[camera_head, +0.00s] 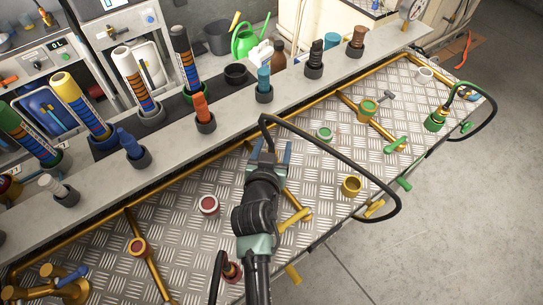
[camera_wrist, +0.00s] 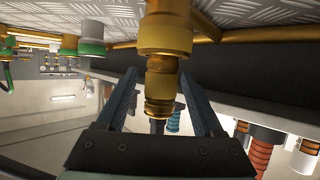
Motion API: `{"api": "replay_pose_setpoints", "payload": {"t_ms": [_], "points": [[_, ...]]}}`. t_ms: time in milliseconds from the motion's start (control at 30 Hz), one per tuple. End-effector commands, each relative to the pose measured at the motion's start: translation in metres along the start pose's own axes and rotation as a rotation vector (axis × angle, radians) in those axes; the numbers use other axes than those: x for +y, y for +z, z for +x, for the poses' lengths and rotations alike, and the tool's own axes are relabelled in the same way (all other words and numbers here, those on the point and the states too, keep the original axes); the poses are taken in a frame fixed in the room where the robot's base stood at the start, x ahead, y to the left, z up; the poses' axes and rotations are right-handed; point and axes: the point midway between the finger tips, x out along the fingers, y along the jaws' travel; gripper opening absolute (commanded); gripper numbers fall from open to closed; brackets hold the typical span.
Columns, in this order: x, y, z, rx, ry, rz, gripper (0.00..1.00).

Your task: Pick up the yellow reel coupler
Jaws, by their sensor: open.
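The yellow coupler (camera_wrist: 161,88) is a stepped, gold-coloured fitting in the middle of the wrist view, where the scene shows upside down. It meets a wider yellow collar (camera_wrist: 165,36) joined to a gold pipe, and has a dark end. My gripper (camera_wrist: 158,78) is open, with one finger on each side of the coupler and a gap visible on both sides. In the head view my gripper (camera_head: 271,147) is over the tread plate near the grey ledge and hides the coupler. A black hose (camera_head: 335,146) loops from there to the right.
The grey ledge (camera_head: 235,113) carries several upright hose fittings close by.

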Motion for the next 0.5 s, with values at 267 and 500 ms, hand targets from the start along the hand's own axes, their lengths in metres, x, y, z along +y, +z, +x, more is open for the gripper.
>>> {"api": "replay_pose_setpoints", "payload": {"t_ms": [267, 500], "points": [[0.0004, 0.0000, 0.0004, 0.000, 0.001, 0.000, 0.58], [0.0003, 0.0000, 0.0002, 0.000, 0.001, 0.000, 0.15]]}}
